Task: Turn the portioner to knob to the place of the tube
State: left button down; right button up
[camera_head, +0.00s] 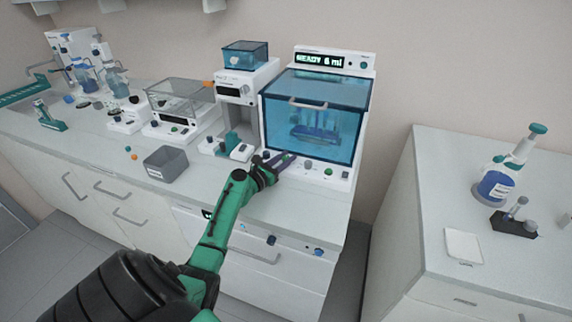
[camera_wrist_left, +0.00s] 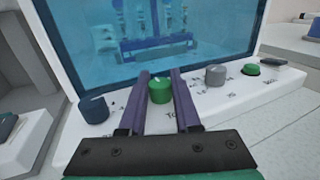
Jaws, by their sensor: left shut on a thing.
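The portioner is a white machine with a blue see-through front (camera_head: 318,115) and a display reading "READY 6 ml" (camera_head: 320,60). Its front panel carries a row of knobs. In the left wrist view a green knob (camera_wrist_left: 160,90) stands between the two purple fingers of my left gripper (camera_wrist_left: 161,76). The gripper is shut on this knob; it also shows in the head view (camera_head: 281,160). A dark blue knob (camera_wrist_left: 95,109) is to the left and a grey knob (camera_wrist_left: 216,75) to the right. Several tubes in a rack (camera_head: 315,132) show behind the front. My right gripper is out of view.
A grey bin (camera_head: 166,163) stands near the counter's front edge, left of my arm. A small green button (camera_wrist_left: 250,69) lies right of the grey knob. A separate counter (camera_head: 440,200) on the right holds a bottle with blue liquid (camera_head: 494,186).

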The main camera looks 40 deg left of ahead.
pick_arm(q)
jog(key=shift+f+m+h+b, duration=0.1)
jog(key=shift+m+h+b, duration=0.4)
jog(key=shift+h, duration=0.2)
jog(key=c, duration=0.6)
grip_release()
jog(key=s, duration=0.4)
jog(key=s+a+b, duration=0.1)
jog(key=s, duration=0.8)
jog(key=shift+s+a, duration=0.2)
jog(key=shift+s, duration=0.6)
